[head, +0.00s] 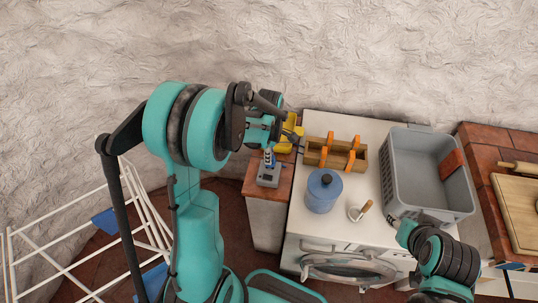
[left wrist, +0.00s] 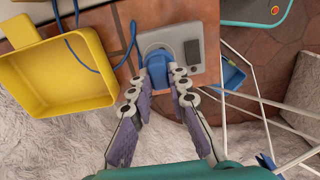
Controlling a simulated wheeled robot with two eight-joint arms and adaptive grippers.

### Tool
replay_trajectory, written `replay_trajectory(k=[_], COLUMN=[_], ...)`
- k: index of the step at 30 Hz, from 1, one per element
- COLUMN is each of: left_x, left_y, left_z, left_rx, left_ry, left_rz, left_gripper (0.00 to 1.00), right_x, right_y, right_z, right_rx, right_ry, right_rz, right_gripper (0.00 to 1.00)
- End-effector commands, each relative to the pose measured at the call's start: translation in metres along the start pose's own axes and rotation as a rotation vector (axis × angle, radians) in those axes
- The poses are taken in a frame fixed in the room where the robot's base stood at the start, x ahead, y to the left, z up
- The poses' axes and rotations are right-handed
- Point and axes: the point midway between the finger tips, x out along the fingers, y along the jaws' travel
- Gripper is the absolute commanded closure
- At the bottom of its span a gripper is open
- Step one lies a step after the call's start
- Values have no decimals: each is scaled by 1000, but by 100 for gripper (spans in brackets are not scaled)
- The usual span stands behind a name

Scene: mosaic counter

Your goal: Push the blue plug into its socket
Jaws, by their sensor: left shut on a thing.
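The socket is a grey box with a dark grey panel, shown in the left wrist view (left wrist: 205,42) and in the head view (head: 268,179). It sits on a tiled brown top. My left gripper (left wrist: 170,75) is shut on the blue plug (left wrist: 157,65), at the edge of the box's face. The plug overlaps the box in this view; how deep it sits, or whether it touches, I cannot tell. In the head view the left gripper (head: 268,157) is over the box and the plug is mostly hidden.
A yellow tray (left wrist: 45,82) with blue cable stands beside the socket. A wooden caddy (head: 315,152) with orange handles, a blue canister (head: 323,194), a white mortar (head: 355,214) and a grey basket (head: 425,205) stand on the white washer. A white drying rack (head: 75,263) stands at left.

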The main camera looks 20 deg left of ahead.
Motion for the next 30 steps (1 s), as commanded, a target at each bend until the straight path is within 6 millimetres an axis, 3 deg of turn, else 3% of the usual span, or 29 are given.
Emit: replay_trajectory(k=[30], left_x=[15], left_y=[0], left_z=[0], left_rx=[0], left_ry=[0], left_rz=[0], left_gripper=[100], right_x=[11], right_y=[0], right_z=[8], right_rx=[0], right_ry=[0], right_rz=[0], right_gripper=[60])
